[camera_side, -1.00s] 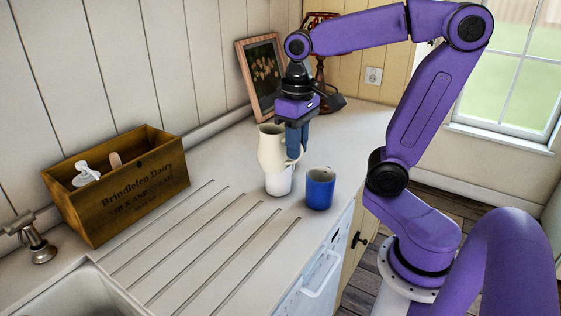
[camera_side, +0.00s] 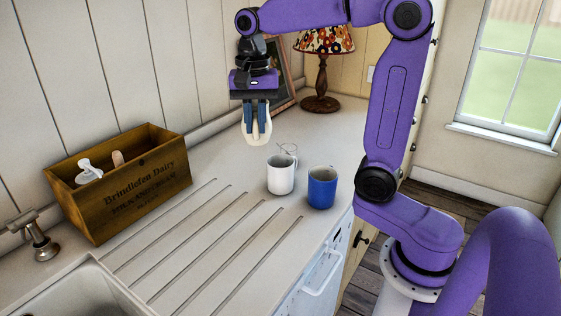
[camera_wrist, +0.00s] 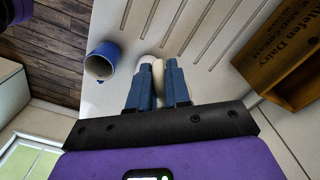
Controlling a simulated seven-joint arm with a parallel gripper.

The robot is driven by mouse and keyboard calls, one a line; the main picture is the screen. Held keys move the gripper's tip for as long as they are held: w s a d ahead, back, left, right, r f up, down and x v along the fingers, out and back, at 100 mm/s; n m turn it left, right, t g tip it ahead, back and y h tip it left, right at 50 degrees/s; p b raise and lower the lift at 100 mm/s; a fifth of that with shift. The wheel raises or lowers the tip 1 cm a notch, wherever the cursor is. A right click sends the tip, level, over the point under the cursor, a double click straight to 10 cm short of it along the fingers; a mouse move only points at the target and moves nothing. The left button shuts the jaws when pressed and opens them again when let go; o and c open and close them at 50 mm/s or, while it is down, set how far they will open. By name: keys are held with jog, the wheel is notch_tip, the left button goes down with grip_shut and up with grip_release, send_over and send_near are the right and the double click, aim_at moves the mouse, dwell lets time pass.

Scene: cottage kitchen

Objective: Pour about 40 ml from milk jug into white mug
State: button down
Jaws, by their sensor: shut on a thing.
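My gripper (camera_side: 257,132) is shut on the cream milk jug (camera_side: 256,142), with its blue fingers covering part of the jug. The jug is held to the left of the white mug and apart from it, apparently above the counter. Its tilt and the milk inside cannot be told. The white mug (camera_side: 280,176) stands upright on the counter; its contents are not visible. In the wrist view, a pale shape shows at my fingers (camera_wrist: 160,88), mostly hidden, and I cannot tell whether it is jug or mug.
A blue mug (camera_side: 322,188) stands close to the right of the white mug. A wooden crate (camera_side: 145,195) is at left, beside the sink (camera_side: 75,290). A lamp (camera_side: 321,85) and picture frame (camera_side: 284,88) are at the back.

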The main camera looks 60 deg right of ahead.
jog(key=w+f+m, duration=0.2)
jog(key=w+m, duration=0.8)
jog(key=m, duration=0.3)
notch_tip(320, 180, down, 16)
jog(key=shift+w+r, duration=0.15)
jog(key=shift+r, duration=0.05)
jog(key=s+d+r+t+y, duration=0.1)
jog(key=d+r+y, duration=0.1)
jog(key=r, duration=0.2)
jog(key=s+d+r+t+y, duration=0.1)
jog(key=d+r+y, duration=0.1)
jog(key=r, duration=0.2)
jog(key=s+d+r+t+y, duration=0.1)
jog(key=s+d+r+y, duration=0.1)
jog(key=r, duration=0.2)
jog(key=shift+d+r+t+y, duration=0.1)
jog(key=shift+d+t+y, duration=0.2)
jog(key=shift+d+t, duration=0.1)
jog(key=shift+s+d+f+t+y, duration=0.15)
jog(key=shift+d+t+y, duration=0.2)
jog(key=shift+y, duration=0.2)
jog(key=shift+s+d+f+t+y, duration=0.15)
jog(key=shift+d+t+y, duration=0.2)
jog(key=shift+y, duration=0.2)
jog(key=shift+s+d+y, duration=0.1)
jog(key=shift+y, duration=0.2)
jog(key=shift+s+d+r+t+y, duration=0.1)
jog(key=shift+d+r+t+y, duration=0.1)
jog(key=shift+t+y, duration=0.1)
